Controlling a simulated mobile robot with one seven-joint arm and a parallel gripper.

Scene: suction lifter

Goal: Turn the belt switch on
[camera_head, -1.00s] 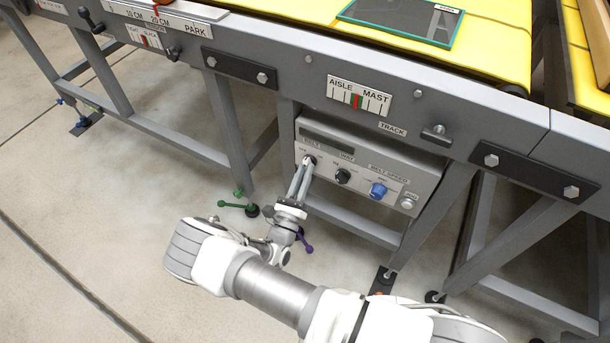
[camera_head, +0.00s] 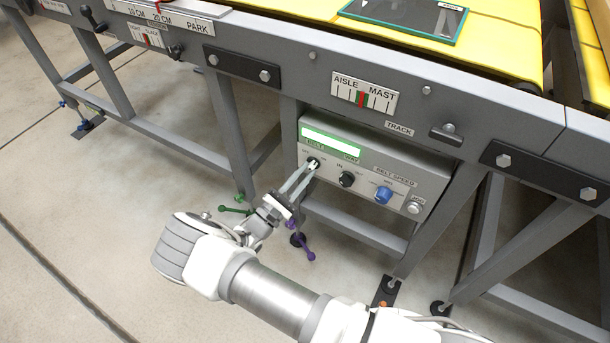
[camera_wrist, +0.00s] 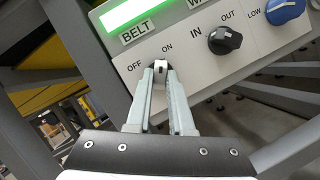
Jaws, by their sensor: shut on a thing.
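The belt switch (camera_wrist: 161,66) is a small knob with a white mark, under the BELT label and between OFF and ON in the wrist view. My gripper (camera_wrist: 160,72) is shut on it, one finger on each side; the fingers hide much of the knob. In the head view my gripper (camera_head: 311,167) reaches the left knob of the grey control box (camera_head: 432,176). The display (camera_head: 331,141) above the switch is lit green. It also shows at the top of the wrist view (camera_wrist: 137,12).
Right of the switch are a black IN/OUT knob (camera_head: 346,179) and a blue belt-speed knob (camera_head: 383,194). The box hangs under the conveyor frame (camera_head: 300,62). Green (camera_head: 236,210) and purple (camera_head: 301,240) levers are near the floor beside my arm.

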